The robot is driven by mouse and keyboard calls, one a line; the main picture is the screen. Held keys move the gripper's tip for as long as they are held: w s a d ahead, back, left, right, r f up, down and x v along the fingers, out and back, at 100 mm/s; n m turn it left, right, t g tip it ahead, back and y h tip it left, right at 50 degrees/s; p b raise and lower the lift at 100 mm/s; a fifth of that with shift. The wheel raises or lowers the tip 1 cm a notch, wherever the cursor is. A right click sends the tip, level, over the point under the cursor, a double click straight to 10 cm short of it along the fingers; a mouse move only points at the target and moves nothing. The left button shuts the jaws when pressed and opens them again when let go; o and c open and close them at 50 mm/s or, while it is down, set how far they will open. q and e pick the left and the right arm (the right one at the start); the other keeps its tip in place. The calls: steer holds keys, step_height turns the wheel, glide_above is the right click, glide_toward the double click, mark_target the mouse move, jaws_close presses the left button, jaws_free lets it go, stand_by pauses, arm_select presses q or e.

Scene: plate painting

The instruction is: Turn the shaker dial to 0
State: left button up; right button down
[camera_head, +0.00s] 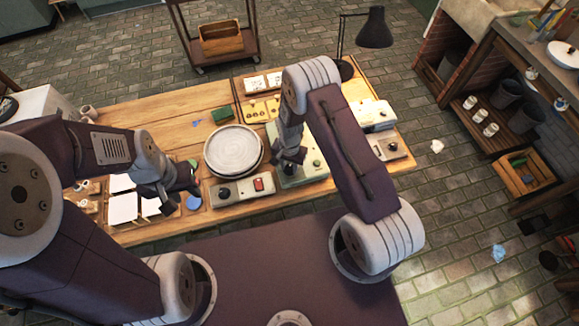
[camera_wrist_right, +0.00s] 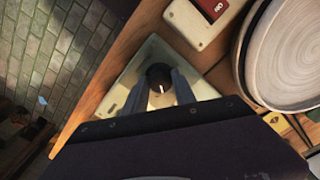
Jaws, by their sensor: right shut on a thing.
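The shaker is a pale, greenish metal box (camera_head: 312,172) on the table's front edge, right of the plate. In the right wrist view its pale top (camera_wrist_right: 128,82) shows around a dark round dial (camera_wrist_right: 159,72) with a small white mark. My right gripper (camera_wrist_right: 160,80) is shut on the dial, with one finger on each side. In the head view my right gripper (camera_head: 290,157) is over the shaker and hides the dial. The number at the mark is too small to read. My left gripper (camera_head: 174,200) hangs over the white tiles at left; its fingers are unclear.
A round pale plate (camera_head: 233,150) lies left of the shaker. A control box (camera_head: 242,189) with a red switch and black knob stands in front of it. A black lamp (camera_head: 374,28) and a white device (camera_head: 377,115) stand at right.

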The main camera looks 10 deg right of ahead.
steer(key=n+b, duration=0.1)
steer(key=n, duration=0.4)
steer(key=shift+n+b, duration=0.35)
steer(key=shift+n, duration=0.05)
steer(key=n+b, duration=0.1)
steer(key=n, duration=0.5)
steer(key=n+b, duration=0.1)
steer(key=n, duration=0.4)
steer(key=shift+n, duration=0.3)
steer(key=n+b, duration=0.1)
steer(key=n, duration=0.4)
steer(key=shift+r+n, duration=0.1)
steer(key=shift+n, duration=0.2)
steer(key=shift+w, duration=0.1)
steer(key=c, duration=1.1)
jaws_free()
steer(key=shift+o, duration=0.4)
